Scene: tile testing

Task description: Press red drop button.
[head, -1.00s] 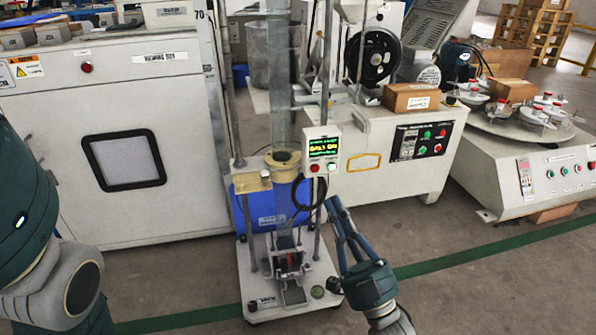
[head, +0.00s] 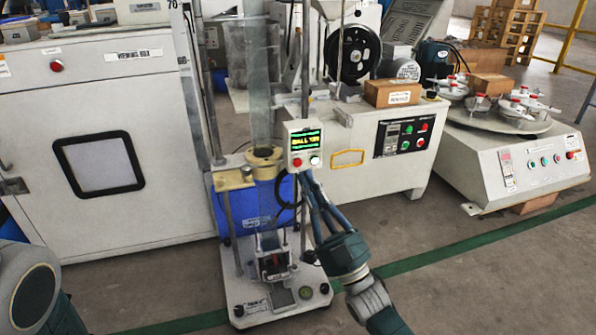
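A small white control box (head: 304,146) with a lit display stands on the post of the drop tester. The red button (head: 314,161) is on its lower front, beside another small button. My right gripper (head: 305,176) points up at the box from below, its tips at or just under the box's lower edge. I cannot tell whether they touch it. Its fingers look closed together with nothing between them. My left arm shows at the lower left edge; its gripper is out of view.
The tester has a clear vertical tube (head: 257,85), metal posts and a base plate (head: 275,303). A blue drum (head: 240,207) stands behind it. A white cabinet (head: 100,215) is to the left, and a white machine (head: 385,150) to the right. Floor is clear in front right.

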